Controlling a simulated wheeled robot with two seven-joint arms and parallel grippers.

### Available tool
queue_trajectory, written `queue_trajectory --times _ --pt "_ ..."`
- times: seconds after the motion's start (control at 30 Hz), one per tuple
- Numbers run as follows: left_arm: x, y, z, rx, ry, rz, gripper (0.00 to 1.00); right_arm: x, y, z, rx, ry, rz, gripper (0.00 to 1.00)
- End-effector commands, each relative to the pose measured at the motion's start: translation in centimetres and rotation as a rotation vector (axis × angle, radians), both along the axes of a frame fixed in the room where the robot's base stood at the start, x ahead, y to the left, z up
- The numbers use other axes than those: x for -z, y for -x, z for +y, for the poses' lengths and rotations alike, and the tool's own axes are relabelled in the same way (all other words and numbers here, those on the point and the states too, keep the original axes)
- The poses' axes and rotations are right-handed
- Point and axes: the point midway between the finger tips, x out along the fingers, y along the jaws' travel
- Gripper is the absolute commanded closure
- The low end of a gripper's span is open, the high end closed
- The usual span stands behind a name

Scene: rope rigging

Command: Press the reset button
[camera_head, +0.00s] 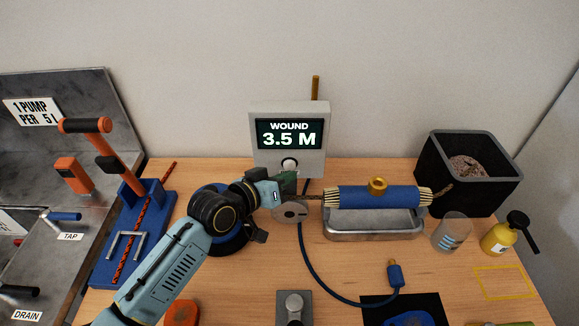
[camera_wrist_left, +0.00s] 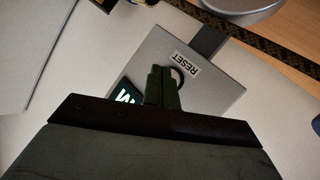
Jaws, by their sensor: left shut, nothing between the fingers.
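The grey counter box (camera_head: 258,162) stands at the back of the table, its screen reading "WOUND 3.5 M". Its round white reset button (camera_head: 289,164) sits below the screen. My left gripper (camera_head: 288,180) is shut and empty, its green fingers just below the button in the head view. In the left wrist view, the fingers (camera_wrist_left: 163,88) point at the box face (camera_wrist_left: 222,92) beside the "RESET" label (camera_wrist_left: 186,62). They cover most of the button there; a dark ring shows at their edge. Whether they touch it I cannot tell. My right gripper is out of view.
Right of my gripper, a blue roller (camera_head: 360,197) with rope lies over a metal tray (camera_head: 375,227). A black bin (camera_head: 468,172), a glass (camera_head: 452,233) and a yellow bottle (camera_head: 499,240) stand further right. A blue cable crosses the table.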

Motion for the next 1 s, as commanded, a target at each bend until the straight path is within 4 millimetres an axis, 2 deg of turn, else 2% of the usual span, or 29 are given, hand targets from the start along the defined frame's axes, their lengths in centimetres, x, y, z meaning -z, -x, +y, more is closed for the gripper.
queue_trajectory --times 1.0 --pt "0.05 -1.09 -0.01 0.0 0.0 0.0 1.0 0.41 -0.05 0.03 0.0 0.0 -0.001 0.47"
